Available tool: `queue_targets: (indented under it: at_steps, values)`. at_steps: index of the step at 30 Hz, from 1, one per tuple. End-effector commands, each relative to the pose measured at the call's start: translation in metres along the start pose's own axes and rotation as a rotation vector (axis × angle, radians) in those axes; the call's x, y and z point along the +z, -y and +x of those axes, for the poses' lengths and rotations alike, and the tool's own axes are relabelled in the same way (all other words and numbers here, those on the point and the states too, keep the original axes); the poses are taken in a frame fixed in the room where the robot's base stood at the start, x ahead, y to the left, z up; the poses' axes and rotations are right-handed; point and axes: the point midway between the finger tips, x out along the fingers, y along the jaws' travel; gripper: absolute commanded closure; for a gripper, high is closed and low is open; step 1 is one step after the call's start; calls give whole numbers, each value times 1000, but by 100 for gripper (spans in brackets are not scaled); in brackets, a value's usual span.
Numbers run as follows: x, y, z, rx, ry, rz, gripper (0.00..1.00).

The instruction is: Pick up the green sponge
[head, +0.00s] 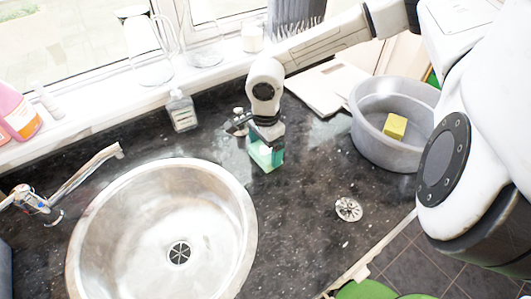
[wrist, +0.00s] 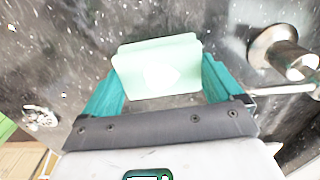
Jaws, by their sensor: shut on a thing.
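The green sponge (head: 264,158) is a pale mint block at the middle of the dark counter in the head view, beyond the right rim of the sink. In the wrist view the sponge (wrist: 158,62) sits between the two teal fingers, its broad face toward the camera. My gripper (head: 267,147) points down and is shut on the sponge. It also shows in the wrist view (wrist: 162,86). I cannot tell whether the sponge touches the counter or is slightly raised. The fingers hide part of its sides.
A round steel sink (head: 215,255) is front left, with a tap (head: 75,185) beside it. A grey tub (head: 375,150) holding a yellow sponge (head: 395,126) stands right. A soap bottle (head: 182,111) is behind left. A metal strainer (head: 348,209) lies on open counter at front right.

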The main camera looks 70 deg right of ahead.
Motion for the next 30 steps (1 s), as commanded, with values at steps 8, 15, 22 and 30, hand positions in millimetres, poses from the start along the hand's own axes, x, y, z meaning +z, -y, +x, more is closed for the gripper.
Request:
queue_targets:
  at_steps: [8,15,22,30]
  values:
    - [0,0,-6,0,0,0,41]
    - [-4,-4,-36,0,-3,2,41]
    - [-20,-34,-75,-1,-4,3,41]
    - [-42,-77,-105,1,-2,4,41]
